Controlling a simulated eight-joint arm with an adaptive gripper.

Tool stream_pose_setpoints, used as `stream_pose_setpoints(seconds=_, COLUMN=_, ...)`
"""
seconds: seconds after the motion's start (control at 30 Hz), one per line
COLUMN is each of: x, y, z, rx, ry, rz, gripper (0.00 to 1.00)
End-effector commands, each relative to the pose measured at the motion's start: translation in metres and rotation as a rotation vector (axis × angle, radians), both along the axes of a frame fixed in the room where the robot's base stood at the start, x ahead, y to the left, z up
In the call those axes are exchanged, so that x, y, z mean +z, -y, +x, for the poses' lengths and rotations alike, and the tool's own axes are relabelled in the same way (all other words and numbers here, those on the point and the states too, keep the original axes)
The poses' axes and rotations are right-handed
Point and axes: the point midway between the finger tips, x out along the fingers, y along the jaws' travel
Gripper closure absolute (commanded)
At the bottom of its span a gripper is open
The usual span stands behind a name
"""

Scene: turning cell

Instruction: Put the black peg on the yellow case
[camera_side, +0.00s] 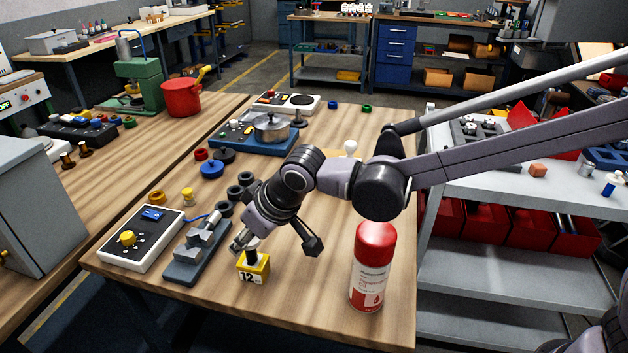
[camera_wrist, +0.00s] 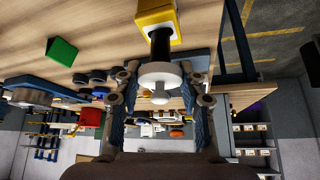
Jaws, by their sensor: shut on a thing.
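The yellow case (camera_side: 253,271), marked 12, stands on the wooden table near its front edge. The black peg (camera_side: 253,257) stands at the top of the case, its lower end meeting the case's top face; I cannot tell how deep it sits. In the wrist view the peg's black shaft (camera_wrist: 161,42) runs to the yellow case (camera_wrist: 142,17), and its white round head (camera_wrist: 160,75) is between my fingers. My gripper (camera_side: 246,243) is shut on the peg, directly above the case. The fingers partly hide the peg's head in the side view.
A grey vise (camera_side: 195,252) and a control box (camera_side: 143,240) stand just left of the case. A red spray can (camera_side: 372,268) stands to the right. Black rings (camera_side: 240,184) and a blue knob (camera_side: 212,169) lie behind. Table between case and can is clear.

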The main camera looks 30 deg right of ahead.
Motion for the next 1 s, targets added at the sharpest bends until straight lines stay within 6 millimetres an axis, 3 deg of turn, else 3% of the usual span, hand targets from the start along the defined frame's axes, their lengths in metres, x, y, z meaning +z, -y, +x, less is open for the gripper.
stream_pose_setpoints(seconds=0.2, x=-0.003, y=0.000, z=0.000, rx=0.000, ry=0.001, rz=0.000, gripper=1.00)
stream_pose_setpoints(seconds=0.23, x=-0.003, y=0.000, z=0.000, rx=0.000, ry=0.000, rz=0.000, gripper=0.51)
stream_pose_setpoints(seconds=0.3, x=-0.003, y=0.000, z=0.000, rx=0.000, ry=0.000, rz=0.000, gripper=0.37)
stream_pose_setpoints(seconds=0.67, x=0.000, y=0.000, z=0.000, rx=0.000, ry=0.000, rz=0.000, gripper=0.37)
stream_pose_setpoints(seconds=1.0, x=0.039, y=0.011, z=-0.023, rx=0.001, ry=0.000, rz=0.001, gripper=0.37)
